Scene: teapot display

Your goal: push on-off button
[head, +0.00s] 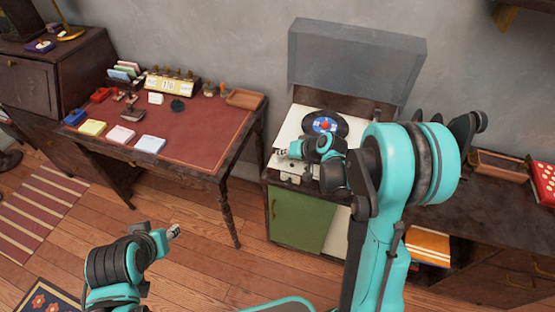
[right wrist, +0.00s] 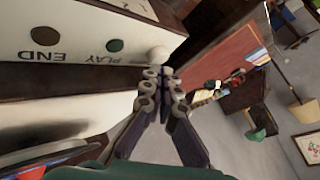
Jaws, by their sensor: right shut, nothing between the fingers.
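A record player with a raised grey lid (head: 350,68) and a pale top (head: 288,130) stands on a cabinet at the right of centre. In the right wrist view its white panel (right wrist: 75,15) carries a brown button (right wrist: 44,35) by the word END, a green button (right wrist: 115,45) by PLAY, and a pale round knob (right wrist: 158,54). Which is the on-off button, I cannot tell. My right gripper (right wrist: 165,75) is shut and empty, its tips close below the pale knob; contact is unclear. My left gripper (head: 175,231) hangs over the floor, away from the player; its jaws are too small to read.
A dark disc (head: 340,117) with a coloured label sits on the player, partly behind my right arm. A desk (head: 200,162) with a red top, cards and stamps stands to the left. A wooden tray (head: 500,165) and a red box (head: 543,178) are at right. Open floor lies in front.

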